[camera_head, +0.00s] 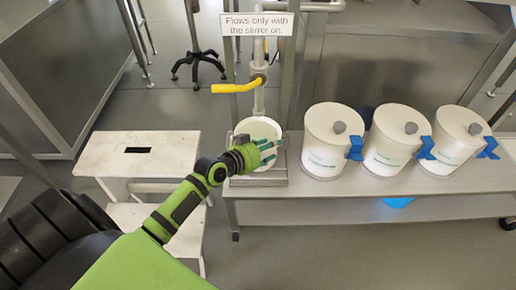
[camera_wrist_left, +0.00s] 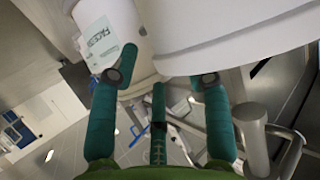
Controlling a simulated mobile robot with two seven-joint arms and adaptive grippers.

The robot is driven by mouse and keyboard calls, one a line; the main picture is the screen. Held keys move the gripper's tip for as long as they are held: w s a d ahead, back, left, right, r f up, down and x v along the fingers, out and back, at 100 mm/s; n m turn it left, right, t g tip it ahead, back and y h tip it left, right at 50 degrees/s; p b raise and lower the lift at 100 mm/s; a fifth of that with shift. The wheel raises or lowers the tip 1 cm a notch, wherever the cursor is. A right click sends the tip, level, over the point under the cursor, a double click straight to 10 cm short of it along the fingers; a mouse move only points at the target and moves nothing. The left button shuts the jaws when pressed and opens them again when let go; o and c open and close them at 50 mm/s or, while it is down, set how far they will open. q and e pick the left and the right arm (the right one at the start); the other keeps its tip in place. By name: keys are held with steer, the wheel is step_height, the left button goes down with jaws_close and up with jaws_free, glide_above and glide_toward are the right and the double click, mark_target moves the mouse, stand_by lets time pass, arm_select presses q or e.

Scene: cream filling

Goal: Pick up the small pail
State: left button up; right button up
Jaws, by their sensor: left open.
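A small white pail (camera_head: 256,127) stands under the pipe with the yellow handle, on a metal stand at the left end of the bench. My left gripper (camera_head: 268,150) is open, its teal fingers in front of the pail and hiding part of its side. I cannot tell whether they touch it. In the left wrist view, the open fingers (camera_wrist_left: 165,75) show with nothing held between them. A large white rounded surface (camera_wrist_left: 235,35) fills the top there, close to the fingertips. My right gripper is not in view.
Several white lidded containers, the nearest one (camera_head: 325,142) right of the pail, stand along the bench (camera_head: 290,190). They have blue taps. A white step stool (camera_head: 125,160) is at left. A sign (camera_head: 256,24) hangs above the yellow handle (camera_head: 235,88).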

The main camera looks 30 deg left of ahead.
arm_select(q)
steer(key=x, duration=0.3)
steer(key=shift+w+f+b, duration=0.1)
steer(key=shift+f+b, duration=0.1)
steer(key=shift+b, duration=0.15)
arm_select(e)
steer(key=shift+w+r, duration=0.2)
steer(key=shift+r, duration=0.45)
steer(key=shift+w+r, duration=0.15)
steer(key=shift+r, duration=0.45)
arm_select(q)
jaws_close()
steer(key=shift+r, duration=0.15)
steer(key=shift+r, duration=0.1)
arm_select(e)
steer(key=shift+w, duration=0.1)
